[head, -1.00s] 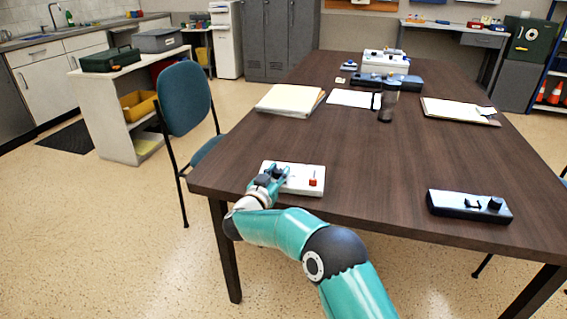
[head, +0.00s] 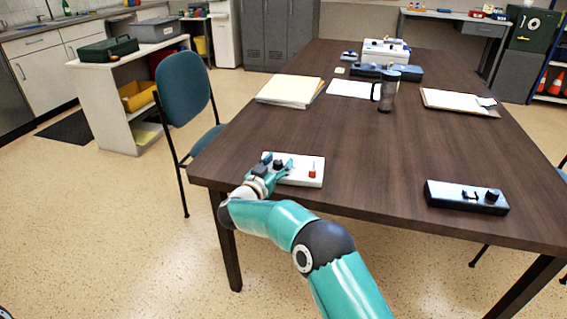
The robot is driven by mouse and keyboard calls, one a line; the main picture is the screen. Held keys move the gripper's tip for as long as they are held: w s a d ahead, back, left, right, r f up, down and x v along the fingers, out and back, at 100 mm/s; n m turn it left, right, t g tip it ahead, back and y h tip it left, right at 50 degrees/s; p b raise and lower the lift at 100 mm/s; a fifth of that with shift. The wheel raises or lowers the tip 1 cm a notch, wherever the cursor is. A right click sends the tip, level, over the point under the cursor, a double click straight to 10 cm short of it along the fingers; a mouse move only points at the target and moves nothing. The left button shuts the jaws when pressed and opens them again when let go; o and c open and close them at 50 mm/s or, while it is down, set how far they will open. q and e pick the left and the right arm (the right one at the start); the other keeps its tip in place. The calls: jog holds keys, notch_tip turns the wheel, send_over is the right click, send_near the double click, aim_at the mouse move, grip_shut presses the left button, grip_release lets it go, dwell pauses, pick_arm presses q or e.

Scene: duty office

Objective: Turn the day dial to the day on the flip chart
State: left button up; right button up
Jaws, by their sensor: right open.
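A white box (head: 300,174) lies near the front left edge of the dark table. The knob's markings are too small to read. A dark box (head: 466,197) with a black knob lies at the table's right front. I cannot make out a flip chart for sure. My left gripper is not in view.
The table (head: 370,160) is bare around the white box. Farther back are a paper stack (head: 290,90), a grey mug (head: 385,92), a clipboard (head: 458,101) and several devices. A blue chair (head: 187,97) stands at the table's left.

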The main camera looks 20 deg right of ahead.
jog(key=shift+a, duration=0.1)
jog(key=v, duration=1.2)
